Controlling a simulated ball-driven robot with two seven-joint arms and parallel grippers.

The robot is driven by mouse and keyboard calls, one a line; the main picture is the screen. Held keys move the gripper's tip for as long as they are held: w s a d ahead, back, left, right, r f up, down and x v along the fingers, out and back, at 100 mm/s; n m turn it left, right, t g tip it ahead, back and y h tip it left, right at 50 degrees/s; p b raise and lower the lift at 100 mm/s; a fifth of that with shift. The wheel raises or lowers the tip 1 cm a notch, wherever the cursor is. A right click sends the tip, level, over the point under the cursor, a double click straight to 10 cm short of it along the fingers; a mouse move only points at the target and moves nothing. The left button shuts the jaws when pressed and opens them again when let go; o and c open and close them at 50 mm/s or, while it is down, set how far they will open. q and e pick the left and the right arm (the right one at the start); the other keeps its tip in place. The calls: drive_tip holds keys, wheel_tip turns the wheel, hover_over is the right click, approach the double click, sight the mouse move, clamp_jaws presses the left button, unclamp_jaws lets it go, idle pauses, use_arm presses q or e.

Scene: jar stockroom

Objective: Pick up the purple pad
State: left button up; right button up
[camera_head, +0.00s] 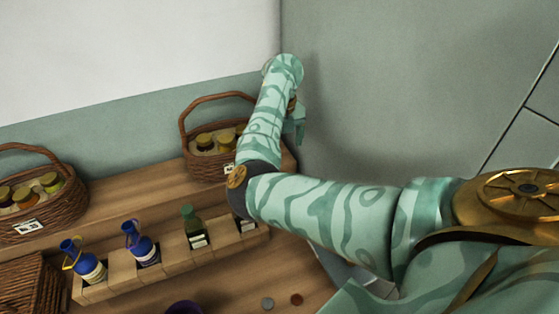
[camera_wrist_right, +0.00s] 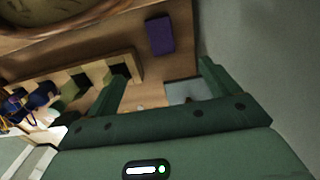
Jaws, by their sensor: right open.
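The purple pad (camera_wrist_right: 160,34) lies flat on the wooden surface in the right wrist view, beyond and between my right fingertips. I cannot make it out in the head view, where my right arm covers part of the shelf. My right gripper (camera_wrist_right: 163,76) is open and empty, its two green fingers spread wide and apart from the pad. In the head view the right gripper (camera_head: 298,122) shows small and partly hidden behind my forearm, near the wall corner. My left gripper is not in view.
A wicker basket of jars (camera_head: 212,140) stands beside my forearm; another basket (camera_head: 45,205) is at left. A wooden rack (camera_head: 170,262) holds blue bottles and a green bottle (camera_head: 194,228). A grey wall (camera_wrist_right: 262,50) is close on the right in the wrist view.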

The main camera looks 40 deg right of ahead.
wheel_tip(320, 180, down, 16)
drive_tip(key=b, duration=0.7)
drive_tip(key=shift+f+b, duration=0.25)
drive_tip(key=shift+b, duration=0.1)
drive_tip(key=f, duration=0.2)
drive_tip(key=f+b, duration=0.1)
drive_tip(key=f, duration=0.1)
drive_tip(key=f+b, duration=0.1)
drive_tip(key=f, duration=0.1)
drive_tip(key=shift+s+a, duration=0.25)
drive_tip(key=shift+s, duration=0.1)
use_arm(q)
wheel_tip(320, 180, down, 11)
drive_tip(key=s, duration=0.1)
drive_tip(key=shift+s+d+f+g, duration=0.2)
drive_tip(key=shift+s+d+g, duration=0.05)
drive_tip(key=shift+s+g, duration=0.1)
use_arm(e)
drive_tip(key=shift+r, duration=0.1)
drive_tip(key=c, duration=1.1)
